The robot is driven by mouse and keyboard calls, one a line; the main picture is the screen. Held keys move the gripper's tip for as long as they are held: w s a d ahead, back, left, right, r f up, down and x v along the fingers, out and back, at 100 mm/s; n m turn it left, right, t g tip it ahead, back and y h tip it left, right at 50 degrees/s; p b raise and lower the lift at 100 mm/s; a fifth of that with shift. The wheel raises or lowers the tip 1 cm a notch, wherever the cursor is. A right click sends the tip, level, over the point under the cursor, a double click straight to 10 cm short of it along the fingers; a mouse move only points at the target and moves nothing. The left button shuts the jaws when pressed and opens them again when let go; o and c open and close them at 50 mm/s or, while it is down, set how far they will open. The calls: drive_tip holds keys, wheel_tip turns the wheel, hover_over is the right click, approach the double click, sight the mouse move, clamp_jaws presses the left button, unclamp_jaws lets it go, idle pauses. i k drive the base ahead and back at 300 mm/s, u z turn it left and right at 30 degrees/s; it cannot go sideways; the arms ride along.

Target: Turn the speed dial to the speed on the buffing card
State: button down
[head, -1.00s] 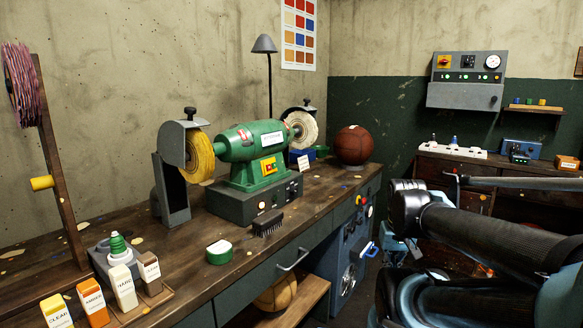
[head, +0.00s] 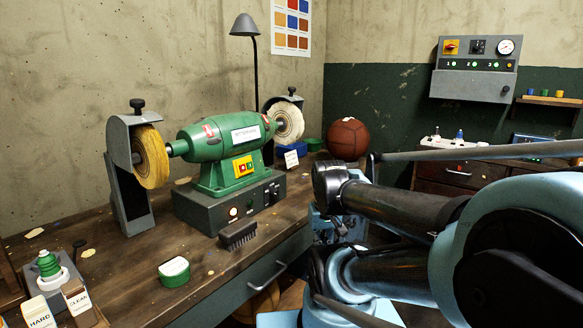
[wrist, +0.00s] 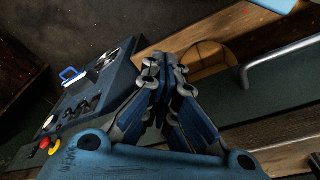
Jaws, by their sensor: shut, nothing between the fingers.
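The green buffing machine (head: 222,150) stands on the bench on a dark base (head: 200,206). Small round controls (head: 250,210) show on the base's front; I cannot read marks on them. A small white card (head: 291,159) stands behind the machine's right end; its print is too small to read. My gripper (wrist: 166,62) is shut and empty in the wrist view. It points over the bench front, apart from the dark control panel (wrist: 95,90) with knobs and a blue handle. In the head view my arm hides that panel, and I cannot make out the gripper.
A brush (head: 238,235) and a green-and-white tin (head: 174,272) lie near the bench's front edge. A brown leather ball (head: 348,139) sits at the far end. A metal drawer handle (wrist: 280,60) sticks out beside my gripper. A wall panel (head: 476,68) hangs at the back right.

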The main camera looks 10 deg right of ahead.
sight(274, 193)
drive_tip(key=u, duration=0.25)
drive_tip(key=k, duration=1.3)
drive_tip(key=z, duration=0.5)
